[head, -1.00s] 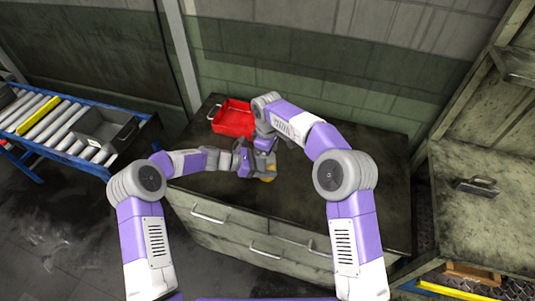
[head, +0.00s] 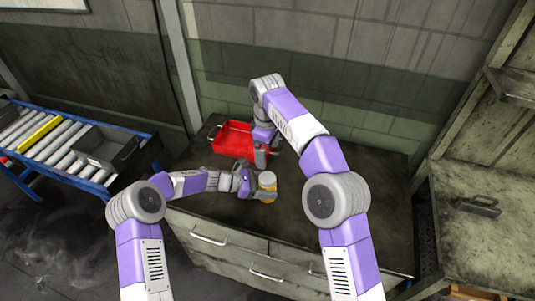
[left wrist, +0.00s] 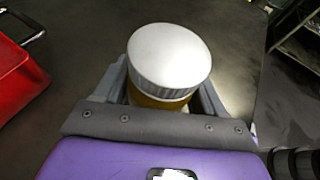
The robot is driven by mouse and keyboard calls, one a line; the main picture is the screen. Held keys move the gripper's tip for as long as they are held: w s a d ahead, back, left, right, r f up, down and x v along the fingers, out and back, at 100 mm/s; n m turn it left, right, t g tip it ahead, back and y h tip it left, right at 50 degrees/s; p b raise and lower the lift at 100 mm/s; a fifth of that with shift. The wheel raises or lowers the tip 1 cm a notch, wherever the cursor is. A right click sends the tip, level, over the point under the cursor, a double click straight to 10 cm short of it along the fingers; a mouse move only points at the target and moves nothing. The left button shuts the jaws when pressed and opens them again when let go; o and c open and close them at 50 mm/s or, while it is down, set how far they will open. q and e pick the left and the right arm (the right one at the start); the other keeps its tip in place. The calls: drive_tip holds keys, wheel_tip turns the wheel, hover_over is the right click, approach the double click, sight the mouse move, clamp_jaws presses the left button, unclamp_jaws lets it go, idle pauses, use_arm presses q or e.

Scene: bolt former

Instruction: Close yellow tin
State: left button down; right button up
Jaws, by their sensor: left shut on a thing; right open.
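The yellow tin (head: 267,182) stands upright above or on the dark bench top, held between the fingers of my left gripper (head: 266,192). The left wrist view shows its yellow body (left wrist: 160,103) low between the fingers, with a pale silver, ribbed-edge lid (left wrist: 168,55) on top. The lid looks seated on the tin, slightly tilted in this perspective. My right gripper (head: 262,158) is open, behind the tin near the right end of the red tray, apart from the lid. Its fingertips are hard to make out.
The red tray (head: 222,150) lies at the back left of the bench and also shows in the left wrist view (left wrist: 20,75). The bench top (head: 340,190) is clear to the right. A roller conveyor with a grey bin (head: 100,160) stands left; a shelf stands right.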

use_arm(q)
unclamp_jaws()
drive_tip(key=v, duration=0.7)
drive_tip(key=shift+a+r+p, duration=0.15)
drive_tip(key=shift+a+p, duration=0.1)
drive_tip(key=shift+p, duration=0.1)
